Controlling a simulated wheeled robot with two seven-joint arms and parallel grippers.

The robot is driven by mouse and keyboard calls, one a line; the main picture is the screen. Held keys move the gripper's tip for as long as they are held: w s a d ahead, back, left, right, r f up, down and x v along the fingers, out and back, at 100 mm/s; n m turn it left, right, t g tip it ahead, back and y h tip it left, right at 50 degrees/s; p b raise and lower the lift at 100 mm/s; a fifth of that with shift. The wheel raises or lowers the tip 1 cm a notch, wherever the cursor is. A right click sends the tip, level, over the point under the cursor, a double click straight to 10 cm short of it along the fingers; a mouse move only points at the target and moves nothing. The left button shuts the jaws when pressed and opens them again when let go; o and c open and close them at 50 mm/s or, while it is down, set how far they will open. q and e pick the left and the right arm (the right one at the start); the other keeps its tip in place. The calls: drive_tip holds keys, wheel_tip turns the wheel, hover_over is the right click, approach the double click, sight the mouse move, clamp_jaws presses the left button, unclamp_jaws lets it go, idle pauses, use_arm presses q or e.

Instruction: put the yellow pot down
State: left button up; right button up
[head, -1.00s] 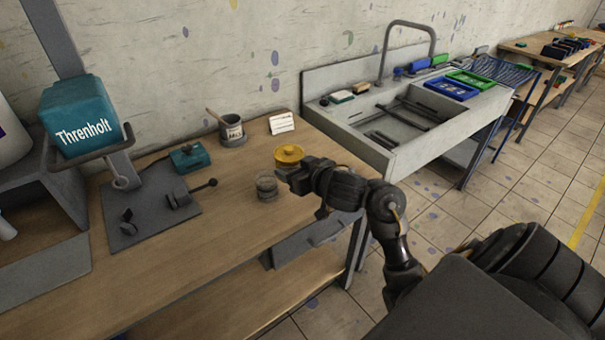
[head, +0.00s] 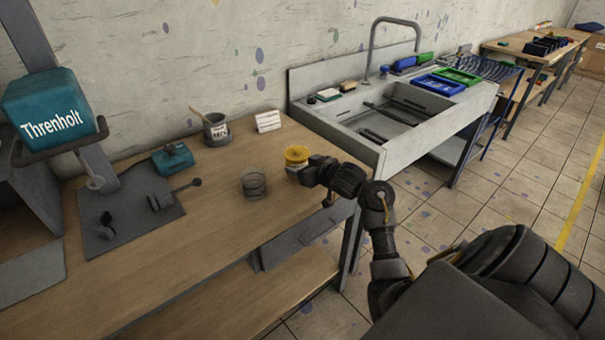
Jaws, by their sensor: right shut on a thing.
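The yellow pot (head: 296,155) is near the right end of the wooden workbench, in the grip of my right gripper (head: 305,172). My right arm reaches in from the right, and the gripper covers the pot's lower right side. The pot looks upright and low over the bench; I cannot tell whether its base touches the wood. My left gripper is not in view.
A grey pot with a stick (head: 216,131) and a white card (head: 268,121) stand behind. A teal box (head: 172,158) and a grey plate with a lever (head: 128,222) are at left. The sink (head: 380,118) is beyond the bench's right end. The bench front is clear.

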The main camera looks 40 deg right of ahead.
drive_tip(key=shift+f, duration=0.95)
drive_tip(key=shift+f, duration=0.15)
drive_tip(key=o, duration=1.1)
drive_tip(key=shift+c, duration=0.2)
drive_tip(key=shift+r, duration=0.2)
drive_tip(key=p+v, duration=0.2)
drive_tip(key=v, duration=1)
drive_tip(key=shift+a+f, duration=0.1)
